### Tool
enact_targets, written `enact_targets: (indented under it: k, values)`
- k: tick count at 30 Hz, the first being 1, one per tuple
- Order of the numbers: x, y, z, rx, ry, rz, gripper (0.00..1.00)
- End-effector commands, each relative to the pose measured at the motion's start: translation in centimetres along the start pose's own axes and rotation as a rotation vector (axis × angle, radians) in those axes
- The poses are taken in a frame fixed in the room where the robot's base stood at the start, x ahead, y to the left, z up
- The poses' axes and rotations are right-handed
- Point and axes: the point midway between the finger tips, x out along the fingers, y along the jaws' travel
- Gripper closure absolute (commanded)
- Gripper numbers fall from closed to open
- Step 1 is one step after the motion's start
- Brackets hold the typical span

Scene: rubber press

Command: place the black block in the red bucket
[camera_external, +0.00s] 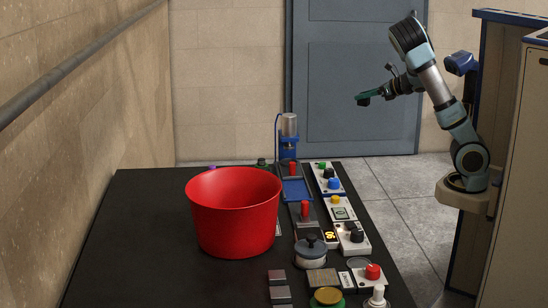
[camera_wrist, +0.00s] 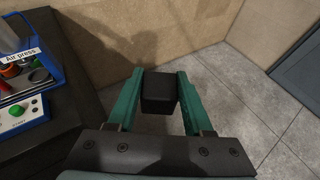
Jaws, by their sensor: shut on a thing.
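The red bucket (camera_external: 236,222) stands upright on the left part of the black table in the external view. My gripper (camera_external: 364,99) is raised in the air to the right of the bucket, beyond the table's right edge. In the wrist view my gripper (camera_wrist: 160,100) has its two green fingers shut on the black block (camera_wrist: 159,94), which sits between the fingertips. The block is too small to make out in the external view. The inside bottom of the bucket is hidden, and the bucket is not in the wrist view.
The black table (camera_external: 130,250) carries several control boxes and devices along its right side, with a blue air press (camera_external: 289,140) at the back. A wall with a rail (camera_external: 75,62) runs along the left. A grey door (camera_external: 345,80) is behind. Open floor (camera_external: 400,190) lies right of the table.

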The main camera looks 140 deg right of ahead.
Motion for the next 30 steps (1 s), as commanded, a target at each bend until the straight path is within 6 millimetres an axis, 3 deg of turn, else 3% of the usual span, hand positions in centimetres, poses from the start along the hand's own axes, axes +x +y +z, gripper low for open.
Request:
enact_targets:
  k: [3, 12, 23, 26, 30]
  values:
    - [-1.0, 0.1, 2.7, -0.003, -0.005, 0.004, 1.00]
    - [-2.6, 0.2, 6.9, -0.003, -0.001, 0.007, 1.00]
    - [2.9, 6.3, 9.8, -0.085, 0.000, 0.204, 1.00]
    - [4.8, 9.0, 10.8, -0.117, 0.001, 0.281, 1.00]
    - [7.9, 14.5, 12.1, -0.176, 0.002, 0.426, 1.00]
